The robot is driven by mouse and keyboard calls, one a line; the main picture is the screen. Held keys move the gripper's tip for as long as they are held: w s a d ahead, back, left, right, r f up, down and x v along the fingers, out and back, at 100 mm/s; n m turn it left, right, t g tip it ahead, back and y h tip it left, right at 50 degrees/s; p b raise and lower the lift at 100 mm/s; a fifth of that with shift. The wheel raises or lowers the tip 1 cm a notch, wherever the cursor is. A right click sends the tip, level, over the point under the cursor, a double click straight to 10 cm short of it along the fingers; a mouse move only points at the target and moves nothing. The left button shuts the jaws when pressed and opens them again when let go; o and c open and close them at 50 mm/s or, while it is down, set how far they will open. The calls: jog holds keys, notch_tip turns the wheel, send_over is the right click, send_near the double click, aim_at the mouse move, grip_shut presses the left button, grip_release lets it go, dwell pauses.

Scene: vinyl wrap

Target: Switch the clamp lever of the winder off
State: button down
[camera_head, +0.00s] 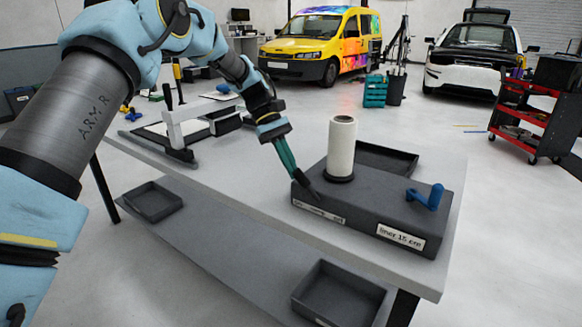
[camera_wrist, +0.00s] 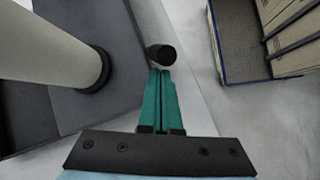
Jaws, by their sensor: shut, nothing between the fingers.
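The winder is a dark grey box (camera_head: 350,211) on the table's right part, with a white roll (camera_head: 341,145) upright on it. A short dark lever (camera_head: 308,189) shows at the box's front left edge, by a label that is partly unreadable. I take it to be the clamp lever. My gripper (camera_head: 297,176) has its green fingers closed and angled down to this lever. In the wrist view, the closed fingertips (camera_wrist: 160,73) are right at the lever's dark round end (camera_wrist: 161,55). I cannot tell whether they touch. The lever's lower part is hidden.
A blue crank (camera_head: 427,197) stands on the box's right end. A dark tray (camera_head: 386,158) lies behind the box, and a white-framed device (camera_head: 188,128) stands farther left on the table. Trays sit on the lower shelf. The tabletop left of the winder (camera_head: 225,175) is clear.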

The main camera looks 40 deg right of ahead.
jog(key=shift+s+r+t, duration=0.2)
jog(key=shift+r+t, duration=0.05)
jog(key=shift+t, duration=0.05)
jog(key=shift+s+d+r+p, duration=0.1)
jog(key=shift+s+r+p, duration=0.05)
jog(key=shift+p, duration=0.15)
jog(key=s+d+r+t+y+p, duration=0.1)
jog(key=s+d+t+y, duration=0.2)
jog(key=s+t, duration=0.8)
jog(key=shift+s+r+n+t, duration=0.3)
jog(key=shift+n+t, duration=0.1)
dwell(0.3)
dwell(0.4)
